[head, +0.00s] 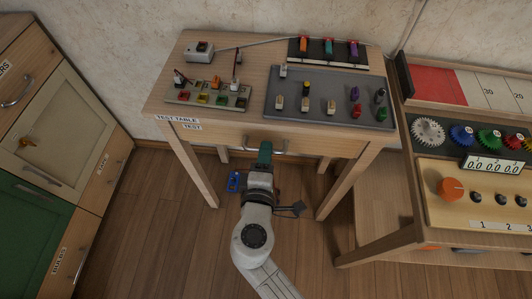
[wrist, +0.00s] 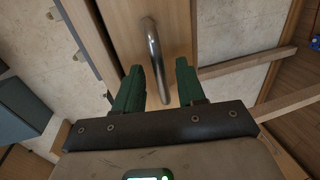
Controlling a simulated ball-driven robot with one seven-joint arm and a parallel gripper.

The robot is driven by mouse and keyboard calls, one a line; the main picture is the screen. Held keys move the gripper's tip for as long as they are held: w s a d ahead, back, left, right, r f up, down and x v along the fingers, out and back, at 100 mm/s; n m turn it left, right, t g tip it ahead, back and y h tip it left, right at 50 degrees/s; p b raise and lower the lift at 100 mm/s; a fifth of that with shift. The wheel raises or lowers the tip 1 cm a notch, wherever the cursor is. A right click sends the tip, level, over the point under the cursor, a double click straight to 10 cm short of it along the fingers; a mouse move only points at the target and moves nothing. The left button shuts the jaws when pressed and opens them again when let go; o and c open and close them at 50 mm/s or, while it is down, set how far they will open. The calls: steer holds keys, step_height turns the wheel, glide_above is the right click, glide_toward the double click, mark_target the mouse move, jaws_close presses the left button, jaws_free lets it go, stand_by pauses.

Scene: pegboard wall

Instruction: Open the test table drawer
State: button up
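The test table (head: 300,135) stands against the wall in the head view, with "TEST TABLE" and "TEST" labels on its front left. Its drawer front (head: 225,133) looks flush with the table. The metal bar handle (head: 280,150) sits on the drawer front and also shows in the wrist view (wrist: 154,45). My gripper (head: 264,153) is at the handle. In the wrist view its green fingers (wrist: 158,82) are apart, with the lower part of the handle between or just beyond them. I cannot tell if either finger touches the handle.
A cabinet with a green door (head: 40,225) stands at the left. A second bench (head: 440,225) with dials and gears stands close at the right. A blue object (head: 233,182) lies on the floor under the table. Wooden floor is clear in front.

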steer(key=shift+w, duration=0.5)
jaws_close()
steer(key=shift+s+f, duration=0.1)
stand_by(0.3)
